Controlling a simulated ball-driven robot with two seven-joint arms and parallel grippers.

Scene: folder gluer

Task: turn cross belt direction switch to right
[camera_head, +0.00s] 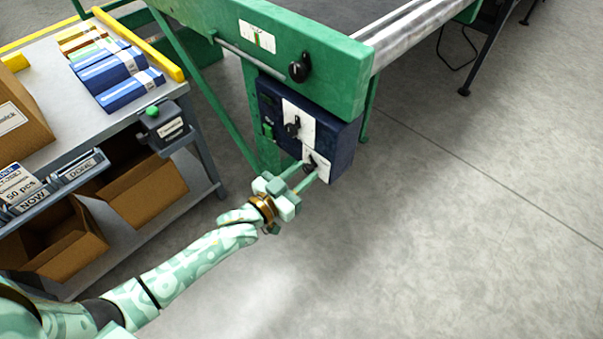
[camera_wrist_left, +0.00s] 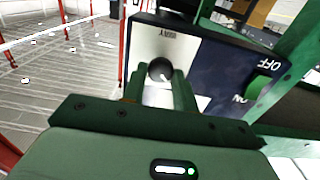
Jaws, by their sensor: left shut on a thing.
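The cross belt direction switch (camera_wrist_left: 160,70) is a dark round knob on a white plate, on a dark blue control box (camera_head: 340,148) at the corner of the green machine frame. In the head view it is the lower knob on the box and is partly hidden by my fingers. My left gripper (camera_head: 311,169) reaches it from the lower left and is shut on the knob. In the left wrist view the two green fingers (camera_wrist_left: 160,82) stand on either side of the knob. Its pointer direction is hard to tell. My right gripper is not in view.
Another black knob (camera_head: 292,127) sits above on the same box, with a green ON/OFF switch (camera_wrist_left: 257,87) beside it. A black crank (camera_head: 300,68) is on the green frame. A cart (camera_head: 205,165) with boxes stands left. The floor to the right is clear.

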